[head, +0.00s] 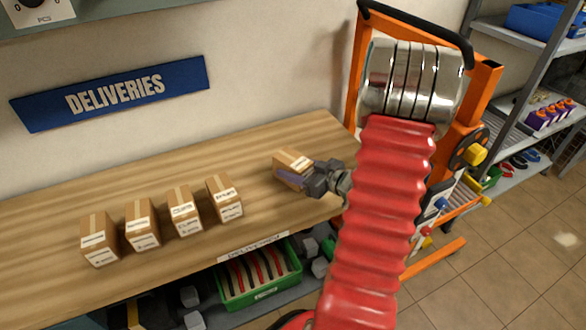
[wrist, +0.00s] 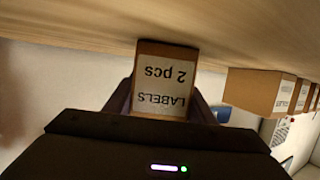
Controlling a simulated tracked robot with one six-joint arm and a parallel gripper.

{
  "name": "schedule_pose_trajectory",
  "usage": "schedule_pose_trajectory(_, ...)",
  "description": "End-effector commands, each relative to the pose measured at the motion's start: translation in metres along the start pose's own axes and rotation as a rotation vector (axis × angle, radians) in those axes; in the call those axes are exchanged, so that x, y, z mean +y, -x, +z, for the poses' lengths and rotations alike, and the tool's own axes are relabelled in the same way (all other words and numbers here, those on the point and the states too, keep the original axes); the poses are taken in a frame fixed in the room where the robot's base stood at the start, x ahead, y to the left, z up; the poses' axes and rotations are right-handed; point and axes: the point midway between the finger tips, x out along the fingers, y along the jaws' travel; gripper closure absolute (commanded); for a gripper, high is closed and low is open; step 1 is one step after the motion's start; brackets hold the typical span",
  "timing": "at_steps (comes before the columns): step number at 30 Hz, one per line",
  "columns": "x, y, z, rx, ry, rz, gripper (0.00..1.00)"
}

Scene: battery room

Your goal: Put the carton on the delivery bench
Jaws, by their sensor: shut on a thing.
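The carton (head: 292,163) is a small brown box with a tape strip, at the right part of the wooden delivery bench (head: 120,192). In the wrist view the carton (wrist: 165,78) has a white label reading "LABELS 2 pcs", seen upside down. My gripper (head: 308,174) is shut on the carton, with a finger on each side of it. The carton is at or very close to the bench top; I cannot tell whether it touches. The bench top also shows in the wrist view (wrist: 100,25). A blue "DELIVERIES" sign (head: 112,92) hangs on the wall behind.
Several similar cartons (head: 225,197) stand in a row on the bench to the left, apart from the held one. A green crate (head: 258,277) sits on the shelf below. An orange frame (head: 487,82) stands at the right. Bare bench lies between the row and my gripper.

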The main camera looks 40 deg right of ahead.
Motion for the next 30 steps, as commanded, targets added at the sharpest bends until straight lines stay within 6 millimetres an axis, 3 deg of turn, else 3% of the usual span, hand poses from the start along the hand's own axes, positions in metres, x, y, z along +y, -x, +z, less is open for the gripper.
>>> schedule_pose_trajectory(11, 0.0004, -0.0007, 0.0020, 0.001, 0.001, 0.000, 0.84)
schedule_pose_trajectory(12, 0.0002, -0.0006, 0.0021, 0.000, 0.001, 0.000, 0.47)
schedule_pose_trajectory(19, 0.0002, -0.0005, 0.0019, 0.000, 0.001, 0.000, 0.31)
schedule_pose_trajectory(30, 0.0005, 0.0017, -0.0003, 0.001, 0.001, 0.001, 0.31)
